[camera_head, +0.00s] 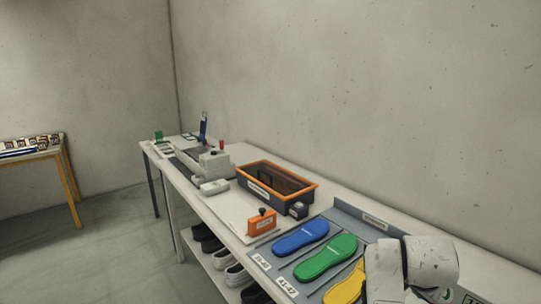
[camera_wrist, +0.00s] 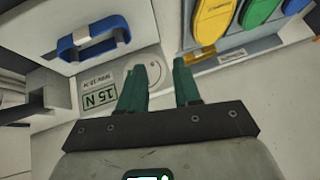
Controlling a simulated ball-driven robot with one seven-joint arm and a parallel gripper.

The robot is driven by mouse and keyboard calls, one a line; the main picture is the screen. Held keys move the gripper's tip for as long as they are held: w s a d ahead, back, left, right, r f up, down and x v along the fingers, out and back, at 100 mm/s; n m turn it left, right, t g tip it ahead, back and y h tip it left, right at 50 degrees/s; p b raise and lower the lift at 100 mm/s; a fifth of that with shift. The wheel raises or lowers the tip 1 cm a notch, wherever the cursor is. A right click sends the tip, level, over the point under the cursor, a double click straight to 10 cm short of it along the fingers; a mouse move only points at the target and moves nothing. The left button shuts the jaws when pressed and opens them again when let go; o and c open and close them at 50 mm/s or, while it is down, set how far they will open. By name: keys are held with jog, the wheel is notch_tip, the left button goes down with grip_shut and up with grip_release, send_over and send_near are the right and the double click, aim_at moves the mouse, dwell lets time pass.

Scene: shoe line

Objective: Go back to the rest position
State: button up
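My gripper (camera_wrist: 160,88) shows in the wrist view with its two green fingers apart and nothing between them. It is above the white bench top (camera_wrist: 220,88), near a pale plate with a round mark and a "15 N" label (camera_wrist: 99,98). In the head view my white arm is at the lower right, in front of the yellow insole (camera_head: 346,289); the gripper's fingers cannot be made out there. The green insole (camera_head: 327,258) and blue insole (camera_head: 301,237) lie beside it in a grey tray.
A blue handle (camera_wrist: 92,42) on a white block is close on the left in the wrist view. An orange-rimmed bin (camera_head: 306,198), an orange block (camera_head: 261,223) and a grey machine (camera_head: 207,163) stand along the bench. Shoes (camera_head: 238,275) sit on the shelf below. Open floor lies left.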

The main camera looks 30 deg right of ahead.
jog(key=a+f+n, duration=0.2)
jog(key=a+n, duration=0.1)
jog(key=w+a+f+n+t+y, duration=0.1)
jog(key=a+f+n, duration=0.1)
jog(key=a+n, duration=0.1)
jog(key=a+f+n+t, duration=0.1)
jog(key=a+f+n, duration=0.1)
jog(key=a+n, duration=0.1)
jog(key=shift+w+a+f+y, duration=0.15)
jog(key=shift+w+a+y, duration=0.05)
jog(key=shift+a, duration=0.15)
jog(key=shift+w+a+f+y, duration=0.15)
jog(key=shift+a+y, duration=0.05)
jog(key=shift+a, duration=0.15)
jog(key=s+a+f+n+y, duration=0.2)
jog(key=a+f+n, duration=0.2)
jog(key=a, duration=0.4)
jog(key=s+a+f+n+y, duration=0.2)
jog(key=a+f+n+y, duration=0.15)
jog(key=a, duration=0.45)
jog(key=s+d+f+g, duration=0.1)
jog(key=s+f+g, duration=0.2)
jog(key=s+f, duration=0.3)
jog(key=s+n+h, duration=0.1)
jog(key=s, duration=0.4)
jog(key=shift+g, duration=0.3)
